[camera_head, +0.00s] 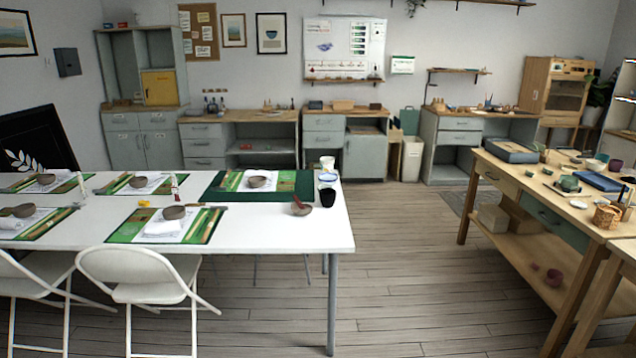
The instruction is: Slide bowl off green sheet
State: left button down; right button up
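A white table (285,235) on the left holds several place settings with small grey-brown bowls. A large dark green sheet (295,183) lies at its far right, with a smaller patterned green mat and a white paper on it. A bowl (257,182) sits on that paper. Another bowl (174,212) sits at the front setting on a patterned green mat (126,231). More bowls sit on the left mats, one at the back (138,182). A bowl with something reddish in it (301,209) stands on bare white table. Neither of my grippers is in view.
A dark cup (327,196) and a white cup (327,163) stand near the table's right end. White folding chairs (140,275) stand along its front. Wooden floor (420,270) is open between this table and a cluttered wooden workbench (525,180) on the right.

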aim_at(256, 180)
jog(key=i+l+z, duration=0.35)
jog(key=i, duration=0.2)
jog(key=i+l+z, duration=0.3)
jog(key=i, duration=0.3)
jog(key=i+z, duration=0.35)
jog(key=i, duration=0.25)
jog(key=i+l+u, duration=0.1)
jog(key=i+u, duration=0.4)
jog(key=i+l+u, duration=0.45)
jog(key=i, duration=0.25)
jog(key=i+l+u, duration=0.5)
